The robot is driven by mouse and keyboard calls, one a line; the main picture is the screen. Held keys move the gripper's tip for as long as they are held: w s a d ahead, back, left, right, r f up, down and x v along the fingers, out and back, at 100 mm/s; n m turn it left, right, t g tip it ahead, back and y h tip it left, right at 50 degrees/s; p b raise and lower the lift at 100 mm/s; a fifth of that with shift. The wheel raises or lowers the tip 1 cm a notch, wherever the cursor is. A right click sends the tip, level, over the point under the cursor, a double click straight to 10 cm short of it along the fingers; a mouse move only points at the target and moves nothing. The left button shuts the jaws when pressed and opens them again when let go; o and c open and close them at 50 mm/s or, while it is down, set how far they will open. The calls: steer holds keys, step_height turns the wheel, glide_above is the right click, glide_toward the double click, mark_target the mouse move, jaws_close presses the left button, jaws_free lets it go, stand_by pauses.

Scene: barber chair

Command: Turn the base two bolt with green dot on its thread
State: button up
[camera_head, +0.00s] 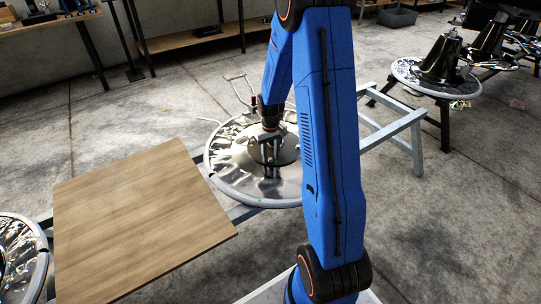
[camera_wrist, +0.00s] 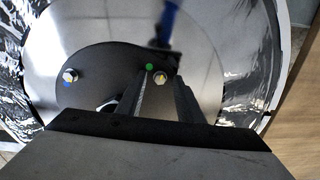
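The round chrome chair base (camera_head: 225,178) lies in the middle of the head view, partly hidden by my arm. In the wrist view its shiny disc (camera_wrist: 90,25) carries a dark plate (camera_wrist: 110,65). A silver bolt (camera_wrist: 160,77) with a yellowish centre sits at the plate's right, with a green dot (camera_wrist: 149,67) beside it at upper left. Another bolt (camera_wrist: 70,75) with a blue mark sits at the left. My gripper (camera_wrist: 160,87) has its fingers apart, with the right bolt at the gap between their tips. Contact cannot be told. In the head view my gripper (camera_head: 270,133) is over the base.
A wooden board (camera_head: 140,222) lies left of the base. A metal frame (camera_head: 395,130) extends right. Another chrome base with a black cone (camera_head: 440,62) stands at upper right, and a further disc (camera_head: 22,255) at lower left. A shelf (camera_head: 200,37) stands behind.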

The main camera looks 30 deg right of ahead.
jaws_close()
stand_by(0.3)
steer(key=m, duration=0.6)
steer(key=shift+m, duration=0.3)
steer(key=m, duration=0.3)
steer(key=shift+m, duration=2.2)
